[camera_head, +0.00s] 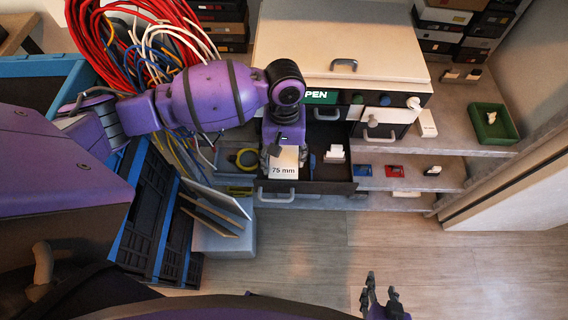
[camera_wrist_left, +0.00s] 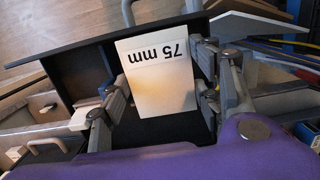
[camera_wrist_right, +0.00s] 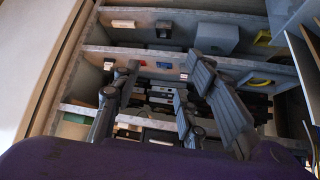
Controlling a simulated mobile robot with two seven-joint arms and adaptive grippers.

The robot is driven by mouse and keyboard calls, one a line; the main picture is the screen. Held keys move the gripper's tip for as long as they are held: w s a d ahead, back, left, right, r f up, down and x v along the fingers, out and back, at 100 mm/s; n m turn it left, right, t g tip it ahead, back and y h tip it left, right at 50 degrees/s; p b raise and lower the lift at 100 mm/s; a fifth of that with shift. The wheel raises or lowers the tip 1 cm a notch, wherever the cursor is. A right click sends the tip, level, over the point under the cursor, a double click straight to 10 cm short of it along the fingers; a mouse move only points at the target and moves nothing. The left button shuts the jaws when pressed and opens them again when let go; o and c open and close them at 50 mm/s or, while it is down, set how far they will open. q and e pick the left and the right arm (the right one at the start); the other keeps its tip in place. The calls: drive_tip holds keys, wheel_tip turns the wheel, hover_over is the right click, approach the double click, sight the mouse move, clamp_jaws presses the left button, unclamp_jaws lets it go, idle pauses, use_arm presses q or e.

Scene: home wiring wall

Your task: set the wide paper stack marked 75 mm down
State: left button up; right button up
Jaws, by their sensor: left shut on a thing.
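The wide white paper stack marked 75 mm (camera_head: 284,165) is at the open dark drawer (camera_head: 318,187), below my left gripper (camera_head: 284,146). In the left wrist view the stack (camera_wrist_left: 155,80) stands between the two fingers of my left gripper (camera_wrist_left: 162,98), which is shut on it. The dark drawer floor shows around the stack; I cannot tell whether its underside touches it. My right gripper (camera_head: 382,296) is empty and open, low over the floor at the bottom of the head view; its spread fingers show in the right wrist view (camera_wrist_right: 155,100).
A small white object (camera_head: 335,153) sits in the drawer to the right. Shelves at right hold small blue and red pieces and a green tray (camera_head: 491,138). The wooden floor in front is clear.

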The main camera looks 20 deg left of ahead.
sight(283, 166)
use_arm(q)
wheel_tip(283, 166, down, 5)
drive_tip(key=shift+w+r+b, duration=0.1)
drive_tip(key=shift+b, duration=0.2)
drive_tip(key=shift+f, duration=0.2)
drive_tip(key=shift+r, duration=0.1)
use_arm(e)
drive_tip(key=shift+w+a+f, duration=0.15)
drive_tip(key=shift+w+a, duration=0.2)
drive_tip(key=shift+a, duration=0.05)
use_arm(q)
drive_tip(key=o, duration=1.3)
drive_tip(key=shift+o, duration=0.2)
use_arm(e)
drive_tip(key=shift+d, duration=0.1)
use_arm(q)
drive_tip(key=shift+a, duration=0.1)
use_arm(e)
drive_tip(key=shift+s, duration=0.1)
